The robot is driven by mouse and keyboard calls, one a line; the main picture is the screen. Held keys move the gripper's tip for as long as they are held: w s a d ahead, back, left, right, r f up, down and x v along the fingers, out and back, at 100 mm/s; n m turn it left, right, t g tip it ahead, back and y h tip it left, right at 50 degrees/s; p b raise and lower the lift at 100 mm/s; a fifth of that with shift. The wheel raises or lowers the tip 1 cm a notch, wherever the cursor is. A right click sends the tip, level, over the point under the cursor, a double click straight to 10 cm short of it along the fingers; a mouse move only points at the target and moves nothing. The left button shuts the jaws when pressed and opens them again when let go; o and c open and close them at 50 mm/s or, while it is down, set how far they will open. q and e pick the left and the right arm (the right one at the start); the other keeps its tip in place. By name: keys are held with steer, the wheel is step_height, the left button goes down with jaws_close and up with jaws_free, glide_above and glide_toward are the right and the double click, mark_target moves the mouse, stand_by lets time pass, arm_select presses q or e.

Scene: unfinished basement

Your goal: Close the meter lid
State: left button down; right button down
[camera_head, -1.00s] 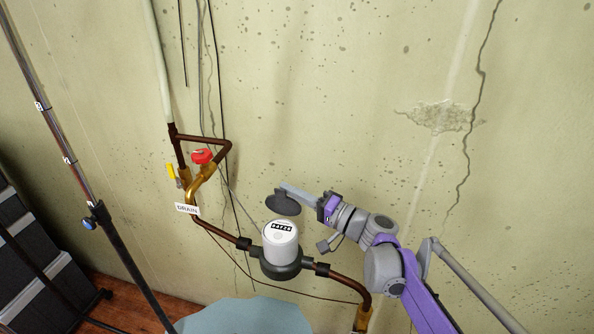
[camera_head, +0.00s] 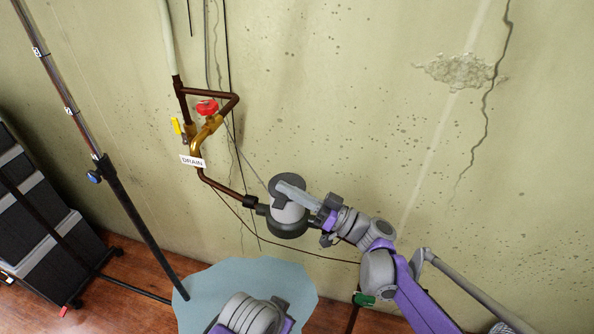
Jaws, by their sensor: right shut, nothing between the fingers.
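The water meter (camera_head: 286,214) is a pale cylinder with a dark base, fitted in the copper pipe. My right gripper (camera_head: 285,189) is shut and empty. Its grey fingers reach in from the right across the lid and appear to touch it. Part of another purple and grey arm of mine shows at the bottom, without visible fingers.
A red valve handle (camera_head: 206,107), a yellow lever (camera_head: 176,126) and a white DRAIN tag (camera_head: 192,161) are up and left of the meter. A green handle (camera_head: 364,299) is lower right. A blue-grey mat (camera_head: 215,286) covers the floor below. Dark boxes (camera_head: 45,235) stand left.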

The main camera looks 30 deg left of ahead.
mark_target(288, 205)
steer(key=f+n+g, duration=0.1)
steer(key=f+n+g+b, duration=0.1)
steer(key=n, duration=0.1)
steer(key=shift+s+d+f+n, duration=0.1)
steer(key=shift+s+f+n, duration=0.2)
steer(key=shift+s+f, duration=0.1)
steer(key=shift+f, duration=0.45)
steer(key=shift+s, duration=0.1)
